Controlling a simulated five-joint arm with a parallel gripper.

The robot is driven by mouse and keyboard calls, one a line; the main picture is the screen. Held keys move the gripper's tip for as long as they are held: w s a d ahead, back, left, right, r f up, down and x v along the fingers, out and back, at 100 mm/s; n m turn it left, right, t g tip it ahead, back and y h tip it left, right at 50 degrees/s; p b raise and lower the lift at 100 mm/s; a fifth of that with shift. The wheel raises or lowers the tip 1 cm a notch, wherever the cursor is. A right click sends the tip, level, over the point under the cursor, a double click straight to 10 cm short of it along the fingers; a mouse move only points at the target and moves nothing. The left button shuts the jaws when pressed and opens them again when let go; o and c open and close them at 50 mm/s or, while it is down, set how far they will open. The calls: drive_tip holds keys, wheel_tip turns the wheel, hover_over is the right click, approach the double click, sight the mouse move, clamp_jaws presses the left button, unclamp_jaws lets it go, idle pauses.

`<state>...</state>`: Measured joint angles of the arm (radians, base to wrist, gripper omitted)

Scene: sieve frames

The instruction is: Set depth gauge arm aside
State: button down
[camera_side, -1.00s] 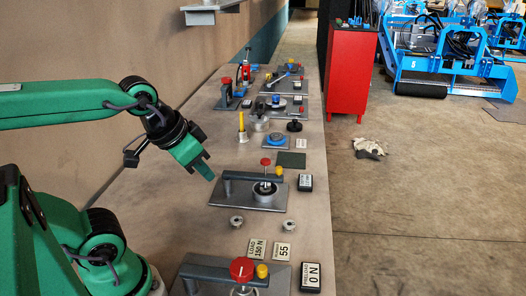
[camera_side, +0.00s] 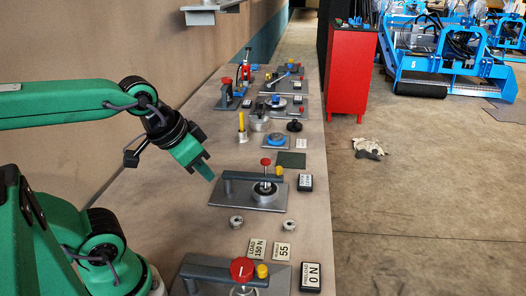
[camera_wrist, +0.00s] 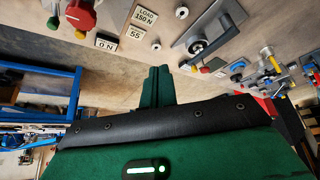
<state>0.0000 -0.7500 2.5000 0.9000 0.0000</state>
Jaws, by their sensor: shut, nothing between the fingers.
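My gripper (camera_side: 205,170) is shut and empty, in the air at the left of the middle station in the side view. Its green fingers (camera_wrist: 158,84) are together in the wrist view. A dark grey gauge arm (camera_side: 240,176) with a red knob (camera_side: 266,161) and a yellow knob (camera_side: 278,171) lies across a grey base plate (camera_side: 246,202). My fingertips look near its left end but apart from it. A similar grey arm (camera_side: 215,273) with a larger red knob (camera_side: 242,268) stands at the near edge. I cannot tell which one is the depth gauge arm.
Two small metal pieces (camera_side: 236,222) stand between the two stations, by cards reading "LOAD 150 N" (camera_side: 257,248) and "55" (camera_side: 282,251). A wall borders the left; bare bench (camera_side: 170,200) lies left of the plates.

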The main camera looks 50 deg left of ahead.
drive_tip(key=c, duration=1.5)
unclamp_jaws()
drive_tip(key=shift+w, duration=0.1)
drive_tip(key=shift+o, duration=1)
drive_tip(key=shift+w+r, duration=0.15)
drive_tip(key=w+a+r+m+g, duration=0.2)
drive_tip(key=w, duration=0.6)
drive_tip(key=w+a+f+m+g, duration=0.1)
drive_tip(key=w+a+f, duration=0.1)
drive_tip(key=w, duration=0.4)
drive_tip(key=w+a+f+m+g, duration=0.1)
drive_tip(key=w+a+f, duration=0.1)
drive_tip(key=w+f, duration=0.2)
drive_tip(key=w+a+f+m+g, duration=0.1)
drive_tip(key=w+a+f, duration=0.2)
drive_tip(key=w, duration=0.5)
drive_tip(key=shift+w+m, duration=0.3)
drive_tip(key=shift+w, duration=0.05)
drive_tip(key=shift+w+a+f+g, duration=0.15)
drive_tip(key=shift+w+f+g, duration=0.15)
drive_tip(key=shift+w+f, duration=0.15)
